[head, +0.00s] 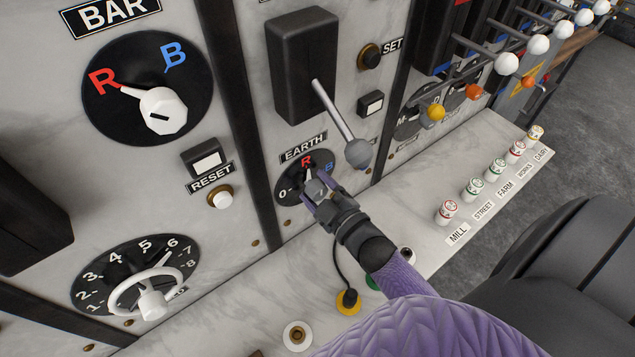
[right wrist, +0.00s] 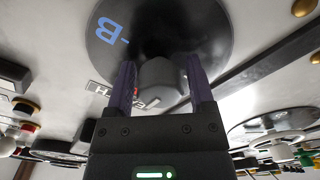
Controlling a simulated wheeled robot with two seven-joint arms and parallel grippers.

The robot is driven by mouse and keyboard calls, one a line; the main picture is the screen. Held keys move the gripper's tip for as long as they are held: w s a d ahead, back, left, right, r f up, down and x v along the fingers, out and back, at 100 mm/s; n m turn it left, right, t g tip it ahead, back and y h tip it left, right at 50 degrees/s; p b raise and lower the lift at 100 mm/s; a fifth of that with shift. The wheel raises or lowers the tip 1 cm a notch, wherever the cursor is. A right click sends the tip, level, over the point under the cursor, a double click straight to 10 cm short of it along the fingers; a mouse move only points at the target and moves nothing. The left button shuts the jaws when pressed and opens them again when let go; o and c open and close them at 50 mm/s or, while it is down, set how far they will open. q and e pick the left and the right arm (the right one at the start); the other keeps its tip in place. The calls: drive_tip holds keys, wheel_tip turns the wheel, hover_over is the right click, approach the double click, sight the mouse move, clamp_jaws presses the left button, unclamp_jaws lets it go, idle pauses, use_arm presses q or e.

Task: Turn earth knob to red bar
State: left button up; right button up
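The earth knob (head: 316,188) is a small grey knob on a round black dial (head: 284,190) under the EARTH label (head: 304,146). The dial carries a white 0 at left, a red R at top and a blue B at right. My right gripper (head: 324,196) is at the knob, its fingers either side. In the right wrist view the grey knob (right wrist: 161,84) sits between the two purple fingers (right wrist: 160,82), with narrow gaps that look open. The knob's pointing direction is partly hidden by the gripper. My left gripper is out of view.
A lever with a grey ball (head: 358,152) hangs just above the dial. A larger BAR dial (head: 116,112) and a numbered dial with a white handwheel (head: 152,297) are at left. Several labelled small knobs stand on the desk ledge (head: 440,245) at right.

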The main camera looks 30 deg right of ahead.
drive_tip(key=shift+o, duration=1)
drive_tip(key=s, duration=1)
drive_tip(key=shift+d, duration=0.35)
